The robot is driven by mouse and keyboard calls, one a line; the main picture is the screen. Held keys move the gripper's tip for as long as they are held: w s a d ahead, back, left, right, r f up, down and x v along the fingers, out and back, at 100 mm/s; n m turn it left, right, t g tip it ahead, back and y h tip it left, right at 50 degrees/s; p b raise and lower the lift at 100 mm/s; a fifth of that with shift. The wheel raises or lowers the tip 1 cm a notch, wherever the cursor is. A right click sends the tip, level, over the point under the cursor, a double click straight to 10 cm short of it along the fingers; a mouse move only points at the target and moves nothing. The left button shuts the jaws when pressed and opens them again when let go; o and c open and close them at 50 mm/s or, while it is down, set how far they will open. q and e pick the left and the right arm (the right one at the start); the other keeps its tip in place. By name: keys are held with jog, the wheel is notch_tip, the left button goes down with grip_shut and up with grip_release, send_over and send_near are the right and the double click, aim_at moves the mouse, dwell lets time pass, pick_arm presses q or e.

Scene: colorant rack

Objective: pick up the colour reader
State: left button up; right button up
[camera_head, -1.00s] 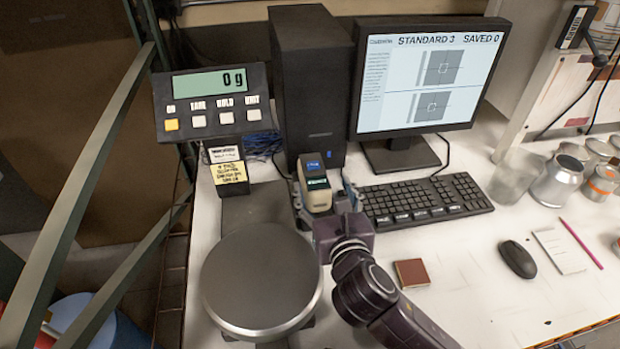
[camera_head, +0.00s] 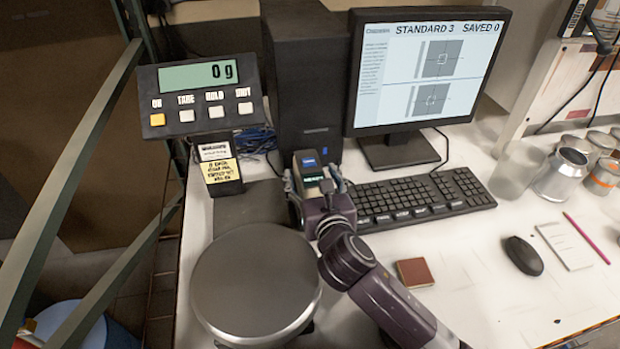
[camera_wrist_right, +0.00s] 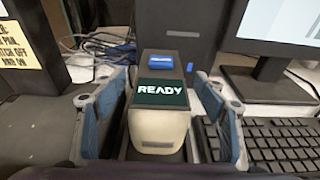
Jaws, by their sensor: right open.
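The colour reader (camera_head: 311,172) is a small upright device with a cream body, a dark top and a green screen. It stands on the desk in front of the black computer tower. In the right wrist view the colour reader (camera_wrist_right: 160,125) shows its "READY" screen and a blue button. My right gripper (camera_head: 315,185) is open around it, and in the wrist view one finger of the right gripper (camera_wrist_right: 163,115) stands on each side, with gaps visible. The reader's lower part is hidden by my gripper in the head view. My left gripper is not in view.
The scale's round plate (camera_head: 256,280) is just in front, with its display (camera_head: 200,90) at left. The computer tower (camera_head: 305,80) stands close behind. The keyboard (camera_head: 425,197) lies just to the right, below the monitor (camera_head: 425,75). A brown-red block (camera_head: 414,272) lies nearer the front.

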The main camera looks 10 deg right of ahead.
jog(key=shift+w+f, duration=0.15)
jog(key=shift+w, duration=0.7)
grip_shut()
